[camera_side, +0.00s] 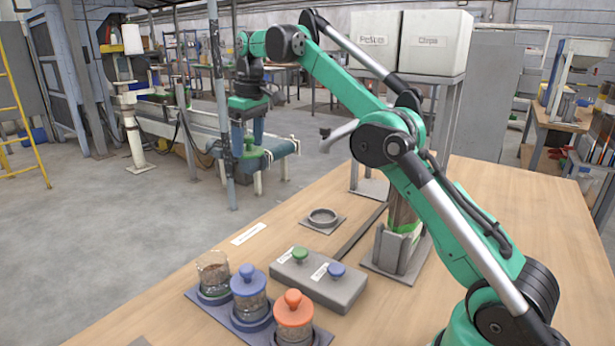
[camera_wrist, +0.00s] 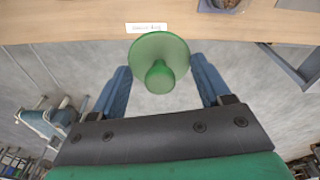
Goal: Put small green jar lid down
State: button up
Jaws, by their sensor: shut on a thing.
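The green jar lid (camera_side: 252,153), a round disc with a knob, is held in my gripper (camera_side: 250,138), high up and apart from the tabletop. In the wrist view the lid (camera_wrist: 176,47) sits between the two blue fingers of my gripper (camera_wrist: 160,66), its knob pointing toward the camera. An uncovered glass jar (camera_side: 213,268) with brownish contents stands at the left end of a dark rack (camera_side: 196,293). Beside it stand a blue-lidded jar (camera_side: 249,291) and an orange-lidded jar (camera_side: 293,316).
A grey block (camera_side: 345,292) carries a green knob (camera_side: 300,254) and a blue knob (camera_side: 337,270). Behind it is an empty ring holder (camera_side: 323,217). A white label (camera_side: 248,234) lies near the table's far edge. A grey stand with a clear tube (camera_side: 398,240) is at right. Bare wood lies left of the ring.

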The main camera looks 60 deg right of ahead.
send_over(273, 237)
notch_tip(273, 237, down, 2)
jog(key=shift+s+d+f, duration=0.1)
jog(key=shift+d+f, duration=0.05)
jog(key=shift+f, duration=0.3)
notch_tip(273, 237, down, 19)
jog(key=shift+s, duration=0.1)
jog(key=o, duration=1.2)
jog(key=shift+f, duration=0.1)
